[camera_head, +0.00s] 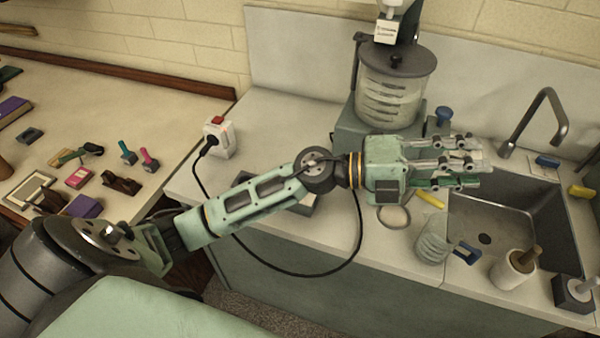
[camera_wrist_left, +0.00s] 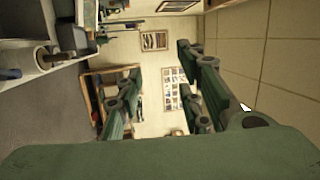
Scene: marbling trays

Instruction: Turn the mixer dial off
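The mixer (camera_head: 350,138) stands at the back of the counter, with a clear lidded bowl (camera_head: 388,100) on a grey-green base. A blue knob (camera_head: 443,113) shows just right of the base; I cannot tell whether it is the dial or joined to the mixer. No dial setting can be read. My left gripper (camera_head: 462,164) is in front of the mixer, its fingers pointing right towards the sink. It hides part of the base front. In the left wrist view its fingers (camera_wrist_left: 160,100) are spread apart with nothing between them. My right gripper is not in view.
A sink (camera_head: 530,215) with a tap (camera_head: 540,120) lies to the right. A black cable (camera_head: 325,270) runs from the wall-side socket (camera_head: 220,138) and loops past my wrist.

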